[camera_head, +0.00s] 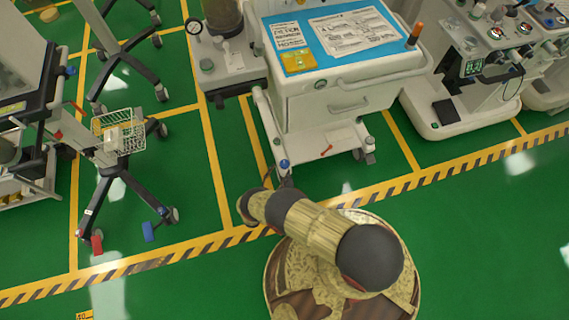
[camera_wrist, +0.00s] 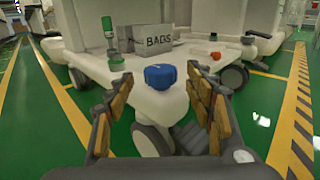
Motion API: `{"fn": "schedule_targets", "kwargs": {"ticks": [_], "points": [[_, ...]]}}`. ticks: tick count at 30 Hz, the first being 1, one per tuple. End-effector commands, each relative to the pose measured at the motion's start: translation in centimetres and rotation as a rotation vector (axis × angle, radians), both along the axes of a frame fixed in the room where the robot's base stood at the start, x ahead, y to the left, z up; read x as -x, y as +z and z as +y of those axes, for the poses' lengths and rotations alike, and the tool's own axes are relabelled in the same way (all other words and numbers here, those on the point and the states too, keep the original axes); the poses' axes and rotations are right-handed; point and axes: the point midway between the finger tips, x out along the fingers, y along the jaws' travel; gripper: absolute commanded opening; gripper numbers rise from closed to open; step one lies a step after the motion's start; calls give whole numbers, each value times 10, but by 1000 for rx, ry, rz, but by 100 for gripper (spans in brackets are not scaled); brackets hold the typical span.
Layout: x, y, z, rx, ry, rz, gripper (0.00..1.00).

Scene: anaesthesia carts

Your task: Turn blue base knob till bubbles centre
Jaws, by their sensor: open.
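The blue base knob (camera_wrist: 160,77) sits on the front corner of the cart's white base (camera_wrist: 142,98), above a caster. It also shows in the head view (camera_head: 284,164), just past the end of my arm. My gripper (camera_wrist: 150,92) is open, its two padded fingers spread to the left and right of the knob. I see no contact between the fingers and the knob. In the head view my gripper is small and dark, close to the knob. No level bubbles can be made out in either view.
A grey box marked BAGS (camera_wrist: 152,44), a green-topped item (camera_wrist: 109,38) and a red-orange piece (camera_wrist: 216,55) are on the base behind the knob. The cart's drawer body (camera_head: 345,100) rises above. A wire-basket stand (camera_head: 118,130) is at left. Green floor is open at right.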

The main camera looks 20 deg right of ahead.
Motion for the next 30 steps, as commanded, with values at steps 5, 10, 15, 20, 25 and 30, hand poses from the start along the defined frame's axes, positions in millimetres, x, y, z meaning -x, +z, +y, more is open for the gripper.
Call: {"fn": "schedule_targets", "kwargs": {"ticks": [5,10,15,20,25,30], "points": [[-20,0,-22,0,-6,0,54],[-34,-1,-35,-1,-4,1,54],[-39,0,-40,-1,-2,1,54],[-39,0,-40,-1,-2,1,54],[-39,0,-40,-1,-2,1,48],[-39,0,-40,-1,-2,1,38]]}}
